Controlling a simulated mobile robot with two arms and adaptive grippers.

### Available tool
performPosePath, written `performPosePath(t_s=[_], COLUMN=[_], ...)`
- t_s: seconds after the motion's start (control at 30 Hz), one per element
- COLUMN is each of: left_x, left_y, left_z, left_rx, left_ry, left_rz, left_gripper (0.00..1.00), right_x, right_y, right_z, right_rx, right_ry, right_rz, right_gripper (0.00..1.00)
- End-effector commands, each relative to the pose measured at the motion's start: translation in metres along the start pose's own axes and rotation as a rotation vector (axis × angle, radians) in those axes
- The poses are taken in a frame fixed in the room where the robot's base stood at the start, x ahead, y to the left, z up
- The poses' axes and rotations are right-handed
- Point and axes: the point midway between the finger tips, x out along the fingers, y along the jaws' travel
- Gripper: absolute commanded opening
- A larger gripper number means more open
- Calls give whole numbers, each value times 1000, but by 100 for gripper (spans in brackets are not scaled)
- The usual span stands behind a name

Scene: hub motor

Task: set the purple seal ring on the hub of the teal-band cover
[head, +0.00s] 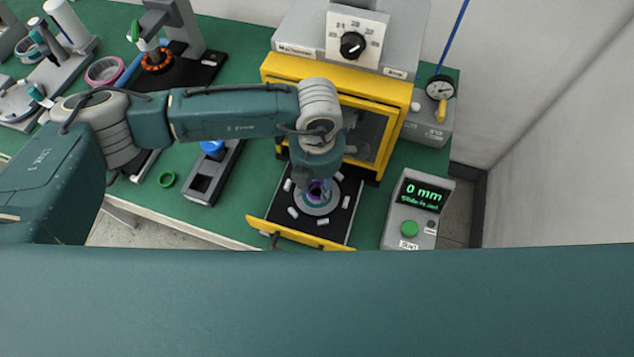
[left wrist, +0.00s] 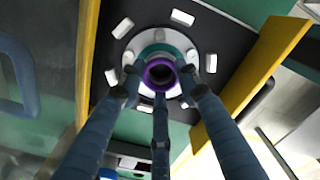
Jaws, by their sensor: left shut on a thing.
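The purple seal ring (left wrist: 158,74) is held between the fingers of my left gripper (left wrist: 160,84) in the left wrist view. The ring overlaps the cover's middle and largely hides the hub. I cannot tell whether ring and hub touch. My right gripper is not in view.
The yellow-framed drawer (head: 249,221) holds several pale blocks around the cover. The yellow cabinet (head: 391,92) stands close behind.

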Motion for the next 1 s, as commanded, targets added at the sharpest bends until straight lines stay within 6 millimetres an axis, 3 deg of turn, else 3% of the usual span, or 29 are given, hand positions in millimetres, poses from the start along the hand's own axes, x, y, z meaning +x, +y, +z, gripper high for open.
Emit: performPosePath(t_s=[0.03,0.13,0.53,1.0], left_x=[0,0,-8,-99], left_y=[0,0,1,1], left_z=[0,0,1,1], left_rx=[0,0,0,0], left_ry=[0,0,-1,-3], left_rz=[0,0,2,2], left_gripper=[37,55,55,55], right_x=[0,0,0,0], right_y=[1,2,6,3], right_z=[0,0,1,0], right_rx=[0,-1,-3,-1], right_ry=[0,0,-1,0], right_rz=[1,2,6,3], right_gripper=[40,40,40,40])
